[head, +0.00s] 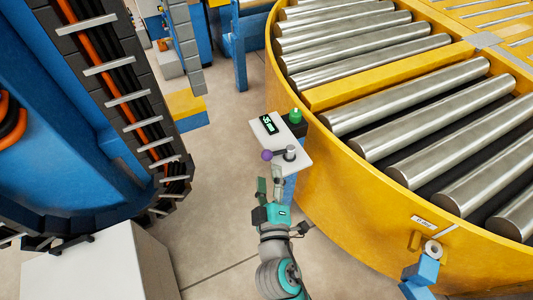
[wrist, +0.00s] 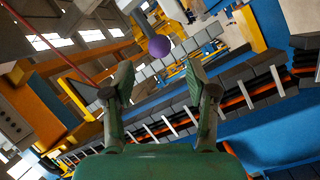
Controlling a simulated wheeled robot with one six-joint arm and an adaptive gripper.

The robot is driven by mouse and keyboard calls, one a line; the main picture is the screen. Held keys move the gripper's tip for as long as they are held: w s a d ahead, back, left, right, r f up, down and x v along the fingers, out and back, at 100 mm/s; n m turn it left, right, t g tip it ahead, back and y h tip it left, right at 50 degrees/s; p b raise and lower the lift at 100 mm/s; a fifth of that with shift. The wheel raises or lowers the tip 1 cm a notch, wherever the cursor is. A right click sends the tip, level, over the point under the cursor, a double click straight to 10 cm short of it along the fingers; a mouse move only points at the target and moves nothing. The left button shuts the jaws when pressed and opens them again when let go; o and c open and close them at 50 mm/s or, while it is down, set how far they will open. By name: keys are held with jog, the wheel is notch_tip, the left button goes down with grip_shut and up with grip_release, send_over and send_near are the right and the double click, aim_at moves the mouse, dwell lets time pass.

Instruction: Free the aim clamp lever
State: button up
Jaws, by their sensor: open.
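The clamp lever shows in the head view as a purple ball knob (head: 267,155) on a short arm from a grey metal post (head: 290,153). It sits on a white panel (head: 300,166) with a small green-lit display (head: 268,124) and a green button (head: 295,116). My gripper (head: 269,180) is just below the knob in the picture, apart from it as far as I can tell. In the wrist view the purple knob (wrist: 159,46) is beyond the fingertips, near the middle between them. The gripper (wrist: 157,80) is open, with nothing between its fingers.
A large yellow round roller table (head: 350,190) stands right of the panel. A blue machine with a black cable chain (head: 130,95) stands at left, above a white box (head: 100,275). Grey floor (head: 215,200) lies open between them.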

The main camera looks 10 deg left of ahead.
aim_at(267, 160)
jog(key=x, duration=0.7)
jog(key=shift+w, duration=0.25)
grip_shut()
